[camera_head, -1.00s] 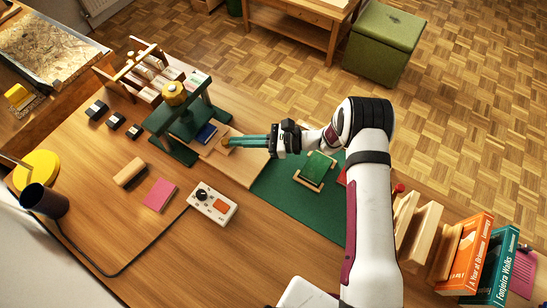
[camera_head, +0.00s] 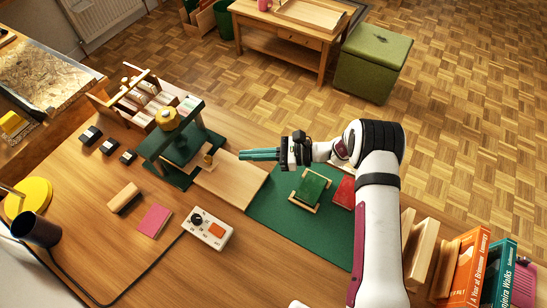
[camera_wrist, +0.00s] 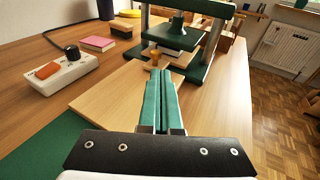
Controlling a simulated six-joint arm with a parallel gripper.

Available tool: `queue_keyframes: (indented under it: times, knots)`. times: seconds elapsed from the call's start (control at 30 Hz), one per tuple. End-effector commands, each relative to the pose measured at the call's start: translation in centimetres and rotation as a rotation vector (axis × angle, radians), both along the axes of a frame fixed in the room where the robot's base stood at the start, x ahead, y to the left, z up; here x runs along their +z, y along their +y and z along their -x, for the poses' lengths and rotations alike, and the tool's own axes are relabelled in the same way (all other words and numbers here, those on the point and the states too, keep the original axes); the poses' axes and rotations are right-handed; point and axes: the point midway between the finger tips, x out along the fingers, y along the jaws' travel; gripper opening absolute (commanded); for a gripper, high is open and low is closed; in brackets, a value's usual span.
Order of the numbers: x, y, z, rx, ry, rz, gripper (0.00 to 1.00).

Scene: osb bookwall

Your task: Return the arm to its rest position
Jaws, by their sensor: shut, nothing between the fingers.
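My gripper (camera_head: 242,154) has long green fingers pressed together with nothing between them. In the head view it hangs over the right part of a light wooden board (camera_head: 228,185), pointing left toward a green press (camera_head: 180,145) with a yellow knob. In the wrist view the shut fingers (camera_wrist: 160,75) point at a small wooden peg at the press's front. My white arm reaches up from the bottom right of the head view.
A green book (camera_head: 311,186) lies in a wooden frame on the green mat (camera_head: 268,207), beside a red book (camera_head: 345,192). Upright books (camera_head: 465,268) stand at the lower right. A control box (camera_head: 207,228) sits left of the mat. A green stool (camera_head: 373,62) stands beyond.

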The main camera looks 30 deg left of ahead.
Motion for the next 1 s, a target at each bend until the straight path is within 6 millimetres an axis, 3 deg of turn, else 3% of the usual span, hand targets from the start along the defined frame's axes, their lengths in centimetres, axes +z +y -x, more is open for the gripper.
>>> queue_keyframes:
  times: [0.1, 0.2, 0.47, 0.57, 0.63, 0.8, 0.9, 1.0]
  knots:
    - [0.6, -2.9, -1.6, -0.005, -0.002, -0.001, 0.0]
    - [0.9, -4.5, -2.4, -0.002, -0.001, -0.001, 0.0]
    - [1.3, -5.8, -2.9, 0.002, -0.004, 0.002, 0.0]
    - [3.9, -6.9, -2.9, 0.033, -0.065, 0.031, 0.0]
    - [7.5, -8.9, -2.2, 0.082, -0.156, 0.083, 0.0]
    - [15.9, -16.8, 3.1, 0.223, -0.45, 0.294, 0.0]
    - [18.6, -22.2, 7.7, 0.298, -0.633, 0.452, 0.0]
    - [19.4, -27.2, 12.2, 0.359, -0.794, 0.613, 0.0]
